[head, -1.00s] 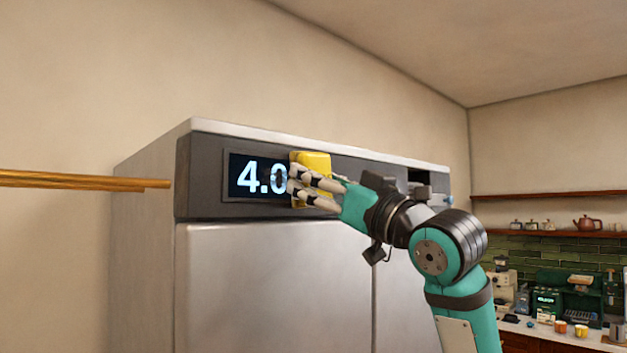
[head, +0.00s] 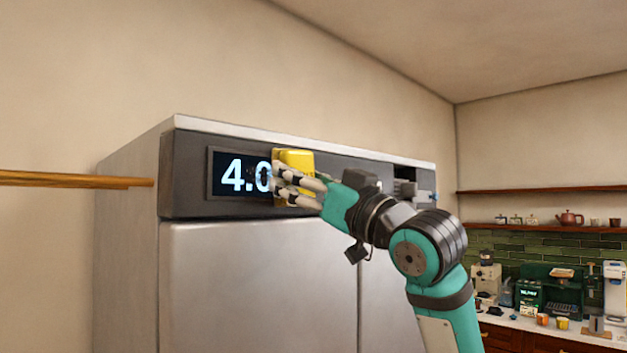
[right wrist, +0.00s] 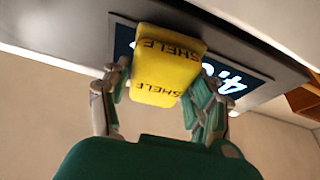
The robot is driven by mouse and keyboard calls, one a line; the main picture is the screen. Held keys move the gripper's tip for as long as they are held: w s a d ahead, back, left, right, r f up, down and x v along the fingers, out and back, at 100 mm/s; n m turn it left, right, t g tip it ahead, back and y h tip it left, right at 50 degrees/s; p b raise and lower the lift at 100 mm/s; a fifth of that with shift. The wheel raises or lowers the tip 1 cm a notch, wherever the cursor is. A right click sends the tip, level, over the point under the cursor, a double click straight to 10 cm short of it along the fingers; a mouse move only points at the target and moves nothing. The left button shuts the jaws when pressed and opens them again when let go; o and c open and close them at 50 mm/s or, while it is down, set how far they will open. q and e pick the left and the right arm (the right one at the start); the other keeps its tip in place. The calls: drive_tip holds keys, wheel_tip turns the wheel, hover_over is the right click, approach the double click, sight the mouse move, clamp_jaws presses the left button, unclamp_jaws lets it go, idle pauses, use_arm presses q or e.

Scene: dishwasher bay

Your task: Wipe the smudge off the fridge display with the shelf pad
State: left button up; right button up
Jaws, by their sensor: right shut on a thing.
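The yellow shelf pad (head: 296,160) is in my right gripper (head: 284,187), whose pale fingers are shut on it. In the right wrist view the pad (right wrist: 166,62) shows dark "SHELF" lettering between the fingers. The pad is at the right end of the dark fridge display (head: 226,190), covering that part; whether it touches the glass I cannot tell. The display reads "4.0" in pale blue digits. A faint dark smudge (head: 253,176) seems to lie by the decimal point, but it is too small to be sure. My left gripper is not in view.
The steel fridge (head: 260,280) has a dark top panel with a small recess and fitting to the right of my gripper. Wooden rods (head: 75,180) reach in from the left, ending near the fridge's side. A counter with machines and cups (head: 545,325) stands far right.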

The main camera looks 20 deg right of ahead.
sight(247, 168)
drive_tip(key=shift+s+a, duration=0.45)
drive_tip(key=shift+a, duration=0.75)
drive_tip(key=shift+s+a, duration=0.4)
drive_tip(key=shift+a, duration=0.85)
drive_tip(key=shift+s+a, duration=0.45)
drive_tip(key=shift+a, duration=0.75)
drive_tip(key=shift+d, duration=0.15)
drive_tip(key=shift+s+d, duration=0.25)
drive_tip(key=shift+s, duration=0.3)
drive_tip(key=shift+s+d+b, duration=0.15)
drive_tip(key=shift+s+d, duration=0.1)
drive_tip(key=shift+s, duration=0.45)
drive_tip(key=shift+s+d+b, duration=0.1)
drive_tip(key=shift+s+d, duration=0.15)
drive_tip(key=shift+s, duration=0.5)
drive_tip(key=shift+s+d+b, duration=0.15)
drive_tip(key=shift+s+d, duration=0.1)
drive_tip(key=shift+s, duration=0.45)
drive_tip(key=s, duration=0.1)
drive_tip(key=s+d, duration=0.1)
drive_tip(key=s, duration=0.1)
drive_tip(key=shift+w, duration=0.15)
